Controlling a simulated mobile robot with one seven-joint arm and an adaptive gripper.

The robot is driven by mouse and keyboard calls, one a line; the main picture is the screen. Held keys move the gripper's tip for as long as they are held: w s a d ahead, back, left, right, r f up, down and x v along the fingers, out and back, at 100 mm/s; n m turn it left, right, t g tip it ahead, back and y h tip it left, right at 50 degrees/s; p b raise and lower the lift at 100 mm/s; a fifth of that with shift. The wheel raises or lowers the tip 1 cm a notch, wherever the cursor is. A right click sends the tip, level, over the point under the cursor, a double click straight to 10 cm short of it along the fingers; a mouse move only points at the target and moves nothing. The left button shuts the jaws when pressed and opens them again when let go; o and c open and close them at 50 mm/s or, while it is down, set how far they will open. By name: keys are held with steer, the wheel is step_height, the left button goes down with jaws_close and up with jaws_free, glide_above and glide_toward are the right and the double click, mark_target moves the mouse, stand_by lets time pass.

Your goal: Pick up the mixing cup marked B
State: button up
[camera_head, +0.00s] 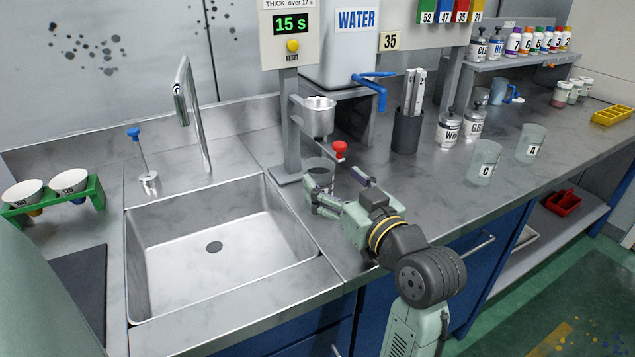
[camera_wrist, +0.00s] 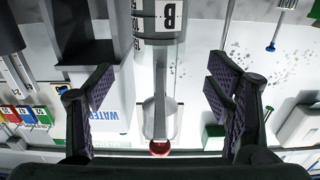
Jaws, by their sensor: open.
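The mixing cup marked B (camera_head: 319,171) is a clear cup standing on the counter below a metal funnel cup, right of the sink. My gripper (camera_head: 338,191) is at its near side, with the fingers spread towards it. My gripper (camera_wrist: 160,78) is open and empty there, one finger on each side of the picture. I cannot tell whether either finger touches the cup.
The metal funnel cup (camera_head: 318,116) hangs on a post above cup B. A red knob (camera_head: 340,149) is close to my fingers. Cups C (camera_head: 483,163) and A (camera_head: 530,144) stand to the right. The sink (camera_head: 215,240) lies left. Counter between the gripper and cup C is clear.

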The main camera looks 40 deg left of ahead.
mark_target(318, 165)
steer(key=p+x, duration=0.1)
steer(key=x, duration=0.5)
steer(key=shift+w+a, duration=0.1)
steer(key=shift+a, duration=0.25)
steer(key=shift+c, duration=0.2)
steer(key=c, duration=1.3)
steer(key=shift+p, duration=0.3)
steer(key=shift+c, duration=0.8)
steer(key=shift+r, duration=0.15)
